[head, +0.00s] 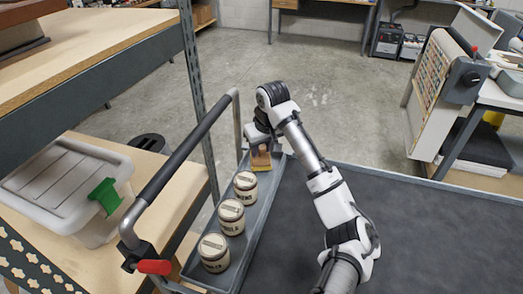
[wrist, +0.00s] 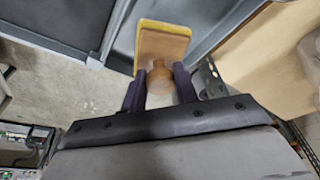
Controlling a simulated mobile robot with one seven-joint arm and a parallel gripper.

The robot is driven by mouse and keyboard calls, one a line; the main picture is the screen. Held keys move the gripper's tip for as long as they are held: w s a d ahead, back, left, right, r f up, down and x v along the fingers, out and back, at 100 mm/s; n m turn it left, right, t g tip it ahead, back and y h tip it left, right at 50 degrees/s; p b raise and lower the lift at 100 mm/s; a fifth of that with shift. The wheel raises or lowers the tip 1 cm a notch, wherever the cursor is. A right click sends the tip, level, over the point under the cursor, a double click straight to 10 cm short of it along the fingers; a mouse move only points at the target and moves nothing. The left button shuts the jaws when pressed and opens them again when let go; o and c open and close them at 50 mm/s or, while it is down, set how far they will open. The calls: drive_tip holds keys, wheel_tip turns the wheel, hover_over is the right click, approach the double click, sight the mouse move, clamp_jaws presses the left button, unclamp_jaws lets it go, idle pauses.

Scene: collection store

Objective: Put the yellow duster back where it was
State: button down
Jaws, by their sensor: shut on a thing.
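The yellow duster (head: 261,169) has a wooden handle and a yellow-edged flat head. My gripper (head: 260,147) is shut on its handle at the far end of the narrow grey tray (head: 247,231) on the cart. The wrist view shows the duster (wrist: 163,42) with its handle between the two dark fingers of my gripper (wrist: 160,80). I cannot tell whether the duster touches the tray floor or hangs just above it.
Three lidded cream jars stand in a row in the tray: far (head: 245,186), middle (head: 231,217) and near (head: 213,253). The cart's dark top (head: 420,235) is clear beyond my arm. A black push handle (head: 185,155) and a shelf rack (head: 110,60) stand on the left.

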sight(267, 163)
drive_tip(key=shift+f, duration=0.85)
drive_tip(key=shift+f, duration=0.1)
drive_tip(key=c, duration=1.1)
unclamp_jaws()
drive_tip(key=b+v, duration=0.1)
drive_tip(key=v, duration=1.1)
drive_tip(key=shift+d, duration=0.1)
